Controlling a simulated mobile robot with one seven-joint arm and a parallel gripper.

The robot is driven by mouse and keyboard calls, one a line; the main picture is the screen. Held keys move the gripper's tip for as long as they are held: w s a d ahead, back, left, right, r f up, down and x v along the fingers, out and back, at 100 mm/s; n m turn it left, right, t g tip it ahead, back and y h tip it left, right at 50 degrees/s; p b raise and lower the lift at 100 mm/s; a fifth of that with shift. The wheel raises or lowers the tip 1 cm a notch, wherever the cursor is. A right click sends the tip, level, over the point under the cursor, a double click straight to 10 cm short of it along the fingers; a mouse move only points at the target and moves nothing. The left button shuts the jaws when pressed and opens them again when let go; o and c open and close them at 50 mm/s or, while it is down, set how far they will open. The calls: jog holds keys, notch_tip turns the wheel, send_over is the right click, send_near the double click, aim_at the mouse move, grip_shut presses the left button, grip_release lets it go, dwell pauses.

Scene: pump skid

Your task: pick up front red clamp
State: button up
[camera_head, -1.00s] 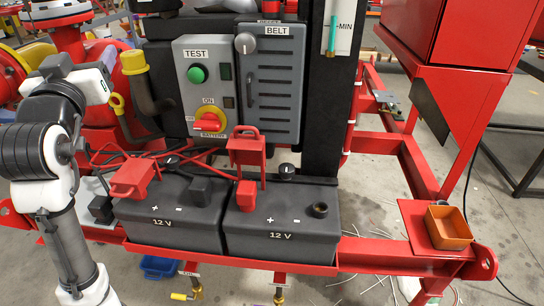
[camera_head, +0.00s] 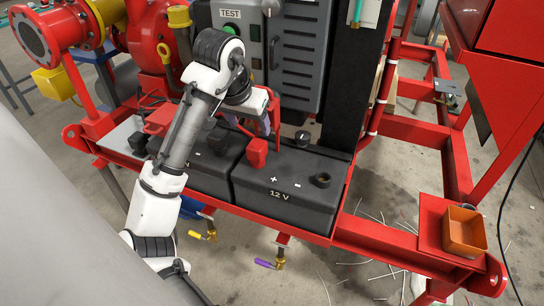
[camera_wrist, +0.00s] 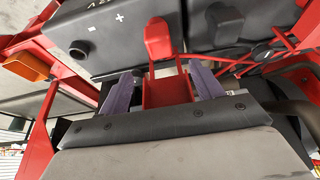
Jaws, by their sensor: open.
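A red clamp (camera_wrist: 168,92) stands between the two purple fingers of my gripper (camera_wrist: 161,75) in the wrist view. The fingers are open, one on each side of it, with small gaps visible. In the head view this clamp (camera_head: 273,112) stands above the right battery, partly hidden by my wrist. A second red clamp (camera_head: 160,120) is at the left battery, partly behind my arm. The right black 12 V battery (camera_head: 285,188) has a red terminal cap (camera_head: 257,152), also in the wrist view (camera_wrist: 158,38).
An orange bin (camera_head: 464,230) sits on a red plate at the frame's right end.

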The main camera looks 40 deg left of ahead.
aim_at(258, 141)
jog(key=x, duration=0.7)
jog(key=shift+w+a+f, duration=0.1)
jog(key=shift+w+f, duration=0.05)
jog(key=shift+f, duration=0.2)
jog(key=shift+s+x, duration=0.1)
jog(key=shift+x, duration=1.2)
jog(key=shift+s+x, duration=0.15)
jog(key=shift+x, duration=1.2)
jog(key=c, duration=1.2)
jog(key=shift+c, duration=0.2)
jog(key=shift+r, duration=0.6)
notch_tip(258, 141, up, 2)
jog(key=shift+r, duration=0.1)
jog(key=s+d, duration=0.2)
jog(key=s, duration=0.6)
jog(key=s+d+b, duration=0.1)
jog(key=s+d, duration=0.1)
jog(key=s, duration=0.7)
jog(key=shift+s+d+b, duration=0.25)
jog(key=shift+b, duration=0.05)
